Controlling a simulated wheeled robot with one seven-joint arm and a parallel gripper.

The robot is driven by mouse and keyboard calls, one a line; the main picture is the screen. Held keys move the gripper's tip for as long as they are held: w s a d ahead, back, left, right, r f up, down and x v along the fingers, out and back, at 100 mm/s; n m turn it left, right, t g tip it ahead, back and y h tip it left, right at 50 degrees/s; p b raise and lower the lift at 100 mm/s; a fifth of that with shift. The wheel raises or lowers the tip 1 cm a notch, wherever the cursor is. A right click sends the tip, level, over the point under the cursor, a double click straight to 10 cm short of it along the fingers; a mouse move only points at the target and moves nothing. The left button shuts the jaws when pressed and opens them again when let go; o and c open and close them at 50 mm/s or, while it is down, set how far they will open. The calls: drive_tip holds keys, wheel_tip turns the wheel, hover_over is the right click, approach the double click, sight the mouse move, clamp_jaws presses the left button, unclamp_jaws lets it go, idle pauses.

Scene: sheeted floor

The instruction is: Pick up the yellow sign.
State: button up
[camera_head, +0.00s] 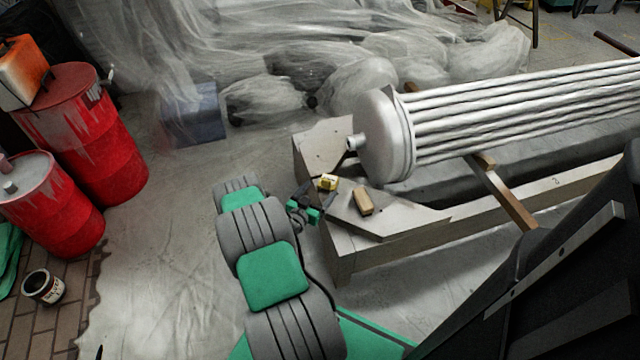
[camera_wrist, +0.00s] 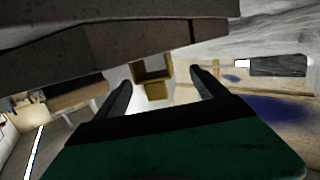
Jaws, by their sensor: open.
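The yellow sign (camera_head: 328,182) looks like a small yellow piece at the left end of the grey bench, in front of the round metal end cap. In the wrist view the yellow sign (camera_wrist: 155,90) shows as a folded, box-like shape in the gap between my fingers. My gripper (camera_head: 318,196) is just beside it at the bench's edge. In the wrist view my gripper (camera_wrist: 159,82) is open, with a dark finger on each side of the sign. I cannot tell whether the fingertips reach past it. No contact is visible.
A tan block (camera_head: 363,201) lies on the bench (camera_head: 385,222) just right of the sign. A ribbed metal tube bundle (camera_head: 500,105) rests behind. Red drums (camera_head: 95,140) stand at the left. Plastic sheeting (camera_head: 300,40) covers the back.

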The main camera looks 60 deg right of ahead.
sight(330, 178)
drive_tip(key=d, duration=0.2)
drive_tip(key=d+f+b, duration=0.1)
drive_tip(key=d, duration=0.1)
drive_tip(key=s+d+b, duration=0.1)
drive_tip(key=d, duration=0.2)
drive_tip(key=shift+f, duration=0.3)
drive_tip(key=shift+w+d, duration=0.15)
drive_tip(key=shift+d, duration=0.25)
drive_tip(key=shift+r, duration=0.1)
drive_tip(key=shift+c, duration=0.3)
drive_tip(key=c, duration=1.5)
